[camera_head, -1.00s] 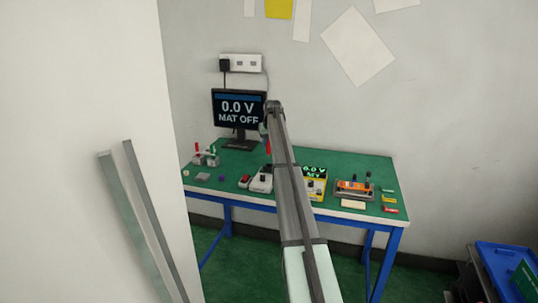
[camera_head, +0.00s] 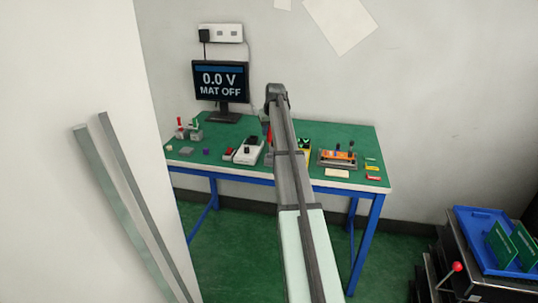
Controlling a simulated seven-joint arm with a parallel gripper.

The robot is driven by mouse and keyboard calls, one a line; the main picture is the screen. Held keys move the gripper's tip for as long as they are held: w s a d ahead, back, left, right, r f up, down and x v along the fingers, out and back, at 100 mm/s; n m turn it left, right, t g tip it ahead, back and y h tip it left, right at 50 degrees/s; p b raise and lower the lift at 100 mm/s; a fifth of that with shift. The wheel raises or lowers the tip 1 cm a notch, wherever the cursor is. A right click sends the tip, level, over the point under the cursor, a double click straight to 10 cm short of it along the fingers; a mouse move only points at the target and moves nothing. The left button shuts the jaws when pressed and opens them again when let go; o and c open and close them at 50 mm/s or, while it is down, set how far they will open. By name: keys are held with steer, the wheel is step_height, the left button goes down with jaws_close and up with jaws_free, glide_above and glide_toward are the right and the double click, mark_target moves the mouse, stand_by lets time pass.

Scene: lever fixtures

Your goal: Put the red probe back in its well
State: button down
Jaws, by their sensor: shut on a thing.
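My gripper (camera_head: 265,120) is at the far end of my outstretched arm, above the green bench. It is small and partly hidden by my own arm. A slim red thing, which looks like the red probe (camera_head: 268,135), hangs below it, and the gripper is shut on it. A yellow meter (camera_head: 305,146) with a green display is partly behind my arm. I cannot make out the probe's well. An orange-topped fixture (camera_head: 338,158) with several upright pegs stands right of the meter.
A stand (camera_head: 195,134) with red and green upright pieces is at the bench's left, near a monitor (camera_head: 222,78) reading "0.0 V MAT OFF". A white box (camera_head: 248,152) and a red block (camera_head: 229,153) sit left of my arm. A blue tray (camera_head: 495,240) is at right.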

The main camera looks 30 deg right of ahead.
steer(key=shift+f, duration=4.3)
steer(key=shift+f, duration=0.1)
steer(key=c, duration=0.9)
jaws_free()
steer(key=v, duration=1.2)
